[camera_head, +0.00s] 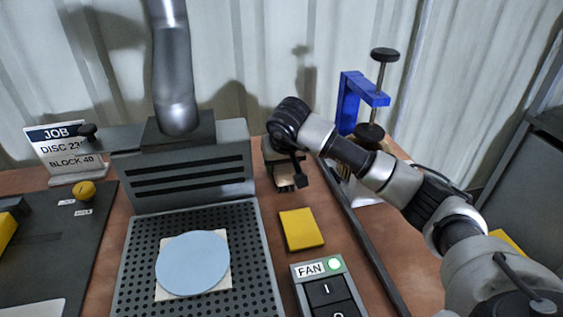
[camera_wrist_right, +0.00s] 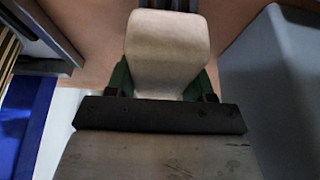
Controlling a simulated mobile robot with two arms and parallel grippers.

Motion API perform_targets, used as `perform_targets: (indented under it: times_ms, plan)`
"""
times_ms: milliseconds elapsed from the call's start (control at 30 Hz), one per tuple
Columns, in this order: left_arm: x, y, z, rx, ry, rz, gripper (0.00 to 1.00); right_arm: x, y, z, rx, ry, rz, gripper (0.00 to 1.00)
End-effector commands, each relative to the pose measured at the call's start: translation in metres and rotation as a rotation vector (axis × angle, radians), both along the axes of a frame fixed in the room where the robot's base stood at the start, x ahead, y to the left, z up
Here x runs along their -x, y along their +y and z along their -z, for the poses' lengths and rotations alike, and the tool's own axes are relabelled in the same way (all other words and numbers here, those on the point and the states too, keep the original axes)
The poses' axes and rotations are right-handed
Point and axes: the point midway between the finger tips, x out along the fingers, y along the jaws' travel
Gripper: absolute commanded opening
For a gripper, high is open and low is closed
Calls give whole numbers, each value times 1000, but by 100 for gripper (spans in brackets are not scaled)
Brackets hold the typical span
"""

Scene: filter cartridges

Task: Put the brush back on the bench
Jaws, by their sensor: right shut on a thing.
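My right gripper (camera_head: 291,172) is above the back of the brown bench (camera_head: 266,200), between the grey slotted box and the blue clamp. It is shut on the brush (camera_head: 284,173), seen as a pale, wood-coloured piece below the wrist. In the right wrist view the brush's pale rounded block (camera_wrist_right: 167,48) sits between the dark green fingers of the gripper (camera_wrist_right: 165,80). The brush's underside is hidden, and I cannot tell whether it touches the bench. My left gripper is not in view.
The grey slotted box (camera_head: 190,185) stands close left; the blue clamp (camera_head: 348,100) stands right. A yellow block (camera_head: 301,229), the FAN switch box (camera_head: 304,283) and a perforated tray (camera_head: 138,250) with a blue disc (camera_head: 192,263) lie nearer. A dark rail (camera_head: 366,242) runs along the right.

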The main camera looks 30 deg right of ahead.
Motion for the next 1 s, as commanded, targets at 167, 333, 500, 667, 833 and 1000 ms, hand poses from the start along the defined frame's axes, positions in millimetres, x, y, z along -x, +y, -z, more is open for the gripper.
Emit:
perform_targets:
  times_ms: [167, 333, 500, 667, 833, 1000]
  plan:
    - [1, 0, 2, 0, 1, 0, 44, 0, 0, 3, 0, 0, 0, 59]
    - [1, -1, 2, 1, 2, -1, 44, 0, 0, 3, 0, 1, 0, 78]
    - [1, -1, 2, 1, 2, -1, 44, 0, 0, 3, 0, 1, 0, 78]
    - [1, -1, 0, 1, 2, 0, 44, 1, 0, -5, 0, -2, 0, 78]
    - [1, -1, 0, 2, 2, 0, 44, 11, 2, -32, 2, -6, -1, 78]
    - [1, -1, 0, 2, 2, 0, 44, 25, 6, -67, 2, -6, 0, 78]
